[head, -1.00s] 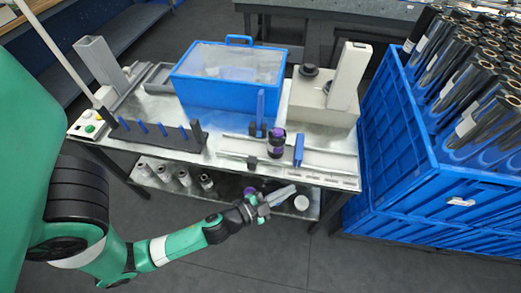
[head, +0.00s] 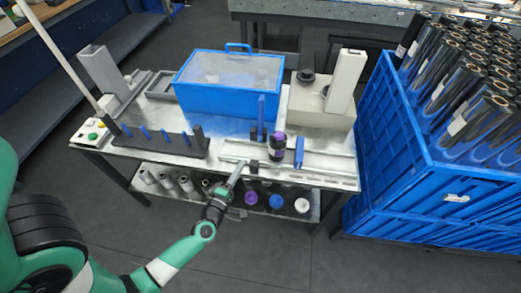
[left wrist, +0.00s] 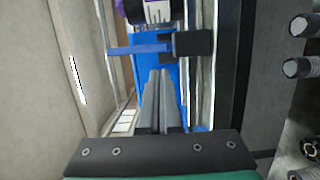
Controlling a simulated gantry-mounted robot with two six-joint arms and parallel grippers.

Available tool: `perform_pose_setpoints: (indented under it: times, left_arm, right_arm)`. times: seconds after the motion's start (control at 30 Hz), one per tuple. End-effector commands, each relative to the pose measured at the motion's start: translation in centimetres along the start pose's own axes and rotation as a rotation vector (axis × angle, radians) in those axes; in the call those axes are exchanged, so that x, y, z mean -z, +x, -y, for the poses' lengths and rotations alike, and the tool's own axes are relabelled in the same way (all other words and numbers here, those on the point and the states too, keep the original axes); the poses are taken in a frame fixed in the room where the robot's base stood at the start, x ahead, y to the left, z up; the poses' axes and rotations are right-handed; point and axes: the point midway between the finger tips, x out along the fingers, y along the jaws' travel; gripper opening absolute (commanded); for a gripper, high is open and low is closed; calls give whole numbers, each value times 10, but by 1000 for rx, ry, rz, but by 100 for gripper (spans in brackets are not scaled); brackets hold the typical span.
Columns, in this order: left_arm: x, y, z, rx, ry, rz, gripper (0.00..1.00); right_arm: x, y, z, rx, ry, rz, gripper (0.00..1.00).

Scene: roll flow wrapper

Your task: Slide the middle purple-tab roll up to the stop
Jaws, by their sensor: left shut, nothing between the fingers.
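A dark roll with a purple top (head: 277,146) stands upright on the rail of the steel table. It also shows at the top of the left wrist view, with a white label on its dark side (left wrist: 158,11). A blue plate (head: 299,153) stands just right of it, and a black block (head: 254,164) sits at its lower left. My left gripper (head: 242,165) is shut and empty at the table's front edge, left of the roll and apart from it. In the left wrist view its fingers (left wrist: 160,73) point toward the blue bar (left wrist: 140,49) and the black block (left wrist: 192,43).
A tall blue upright (head: 262,115) stands behind the roll. A lidded blue bin (head: 222,104) and a beige machine (head: 318,112) stand at the back. A rack with blue posts (head: 160,143) is at left. Several rolls, including a purple-topped one (head: 250,195), stand on the lower shelf. Blue crates (head: 400,190) are at right.

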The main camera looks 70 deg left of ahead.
Motion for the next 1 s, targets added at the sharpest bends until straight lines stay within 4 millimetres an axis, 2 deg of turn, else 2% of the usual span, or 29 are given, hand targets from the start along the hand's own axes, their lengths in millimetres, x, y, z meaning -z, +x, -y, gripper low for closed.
perform_pose_setpoints:
  times: [0.47,0.53,0.7,1.0]
  left_arm:
    - [0,96,0,-4,1,0,0]
    - [-17,96,-2,-1,2,9,0]
    - [-35,101,-1,-1,2,5,0]
    - [-40,102,0,0,3,2,0]
  right_arm:
    - [-10,-11,0,0,0,0,50]
    - [-6,-7,0,0,0,0,50]
    - [-6,-7,0,0,0,0,50]
    - [-6,-7,0,0,0,0,50]
